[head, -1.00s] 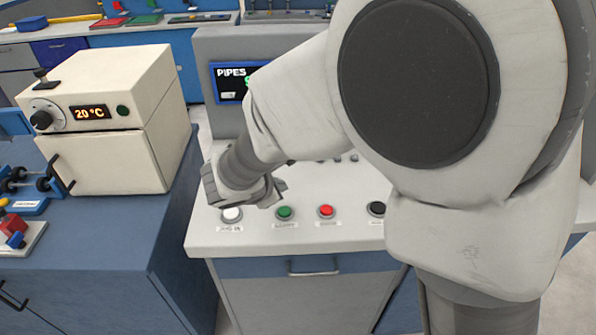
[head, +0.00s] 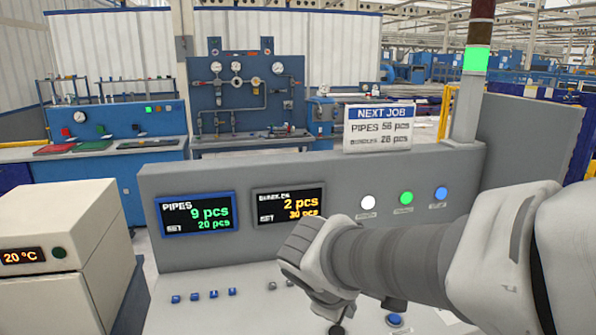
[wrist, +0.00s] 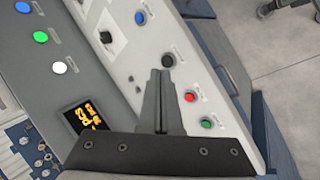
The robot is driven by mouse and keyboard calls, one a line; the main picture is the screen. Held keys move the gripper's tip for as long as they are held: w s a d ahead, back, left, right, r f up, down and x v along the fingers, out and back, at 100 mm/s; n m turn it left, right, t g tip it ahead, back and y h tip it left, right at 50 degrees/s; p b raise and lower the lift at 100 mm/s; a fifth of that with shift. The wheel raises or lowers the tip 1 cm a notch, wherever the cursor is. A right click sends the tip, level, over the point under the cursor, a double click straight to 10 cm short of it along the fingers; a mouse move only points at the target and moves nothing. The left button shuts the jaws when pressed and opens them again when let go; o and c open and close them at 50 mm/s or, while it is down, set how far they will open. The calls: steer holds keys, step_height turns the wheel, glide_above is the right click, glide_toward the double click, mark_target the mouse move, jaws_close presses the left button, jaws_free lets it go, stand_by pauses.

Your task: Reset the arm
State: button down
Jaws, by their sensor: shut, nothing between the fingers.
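My gripper (wrist: 160,75) shows in the wrist view with its two fingers pressed together and nothing between them. It hangs over a light control panel with buttons. In the head view my arm (head: 390,262) reaches in from the right, in front of the grey console (head: 300,240). I cannot tell how high the fingers are above the panel.
The console carries a pipes display (head: 197,213) reading 9 pcs and a bundles display (head: 290,204) reading 2 pcs. A cream oven (head: 60,260) stands at the left. A signal tower (head: 477,60) glows green. Open floor (wrist: 275,45) shows right in the wrist view.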

steer(key=s+d+r+m+y, duration=0.1)
steer(key=s+d+r+m, duration=0.1)
steer(key=s+m, duration=0.3)
steer(key=s+d+r+m+y+p, duration=0.1)
steer(key=s+d+r+m+y, duration=0.1)
steer(key=s+m, duration=0.4)
steer(key=shift+s+d+r, duration=0.55)
steer(key=shift+s+d, duration=0.2)
steer(key=shift+d, duration=0.2)
